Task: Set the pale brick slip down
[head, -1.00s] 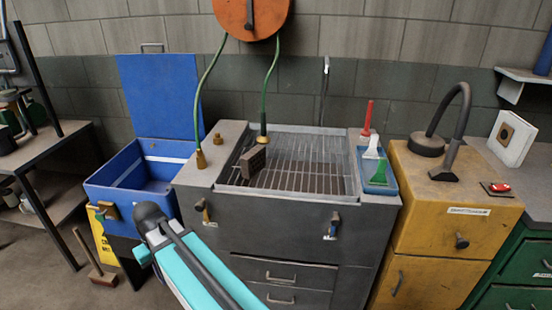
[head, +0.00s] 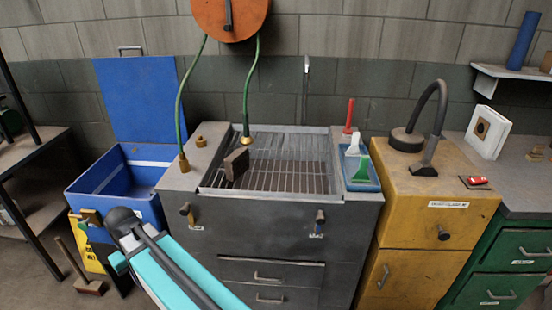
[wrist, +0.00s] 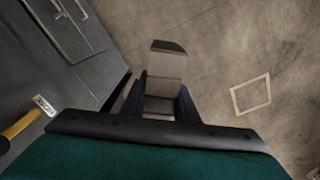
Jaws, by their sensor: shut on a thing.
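The pale brick slip (wrist: 166,64) shows in the wrist view as a light, narrow block with a dark far end. It sticks out forward from between the dark fingers of my gripper (wrist: 161,104). My gripper is shut on it, and bare floor lies beyond it. The fingers hide part of the slip's near end. In the head view my teal and black arm shows at the lower left, but I cannot make out the gripper or the slip there.
A grey sink cabinet (head: 270,215) with a wire grate bears a brown block (head: 236,164). A blue bin (head: 110,188) stands left, a yellow cabinet (head: 420,225) right. The wrist view shows a pale square outline (wrist: 236,103) on open floor and a yellow-handled tap (wrist: 18,127).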

